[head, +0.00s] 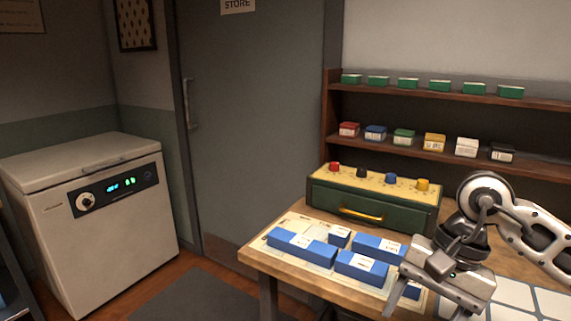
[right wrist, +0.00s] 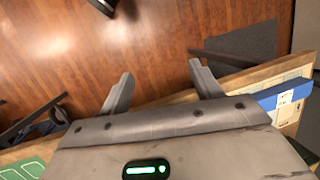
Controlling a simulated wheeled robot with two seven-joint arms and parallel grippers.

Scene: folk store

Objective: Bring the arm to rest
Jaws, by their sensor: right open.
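My right arm enters the head view from the right, and its gripper (head: 424,312) hangs low at the front edge of the wooden table (head: 262,262). In the right wrist view the two fingers of this gripper (right wrist: 160,75) stand apart with nothing between them. Brown wooden floor shows beyond the fingers. The gripper partly covers a blue box at the table's front right. My left gripper is not in view.
Several blue boxes (head: 301,248) lie on a pale sheet on the table. Behind them stands a green drawer unit (head: 355,204) with coloured knobs. Shelves (head: 440,155) hold small boxes. A white chest freezer (head: 100,225) stands at left, beside a grey door (head: 250,120).

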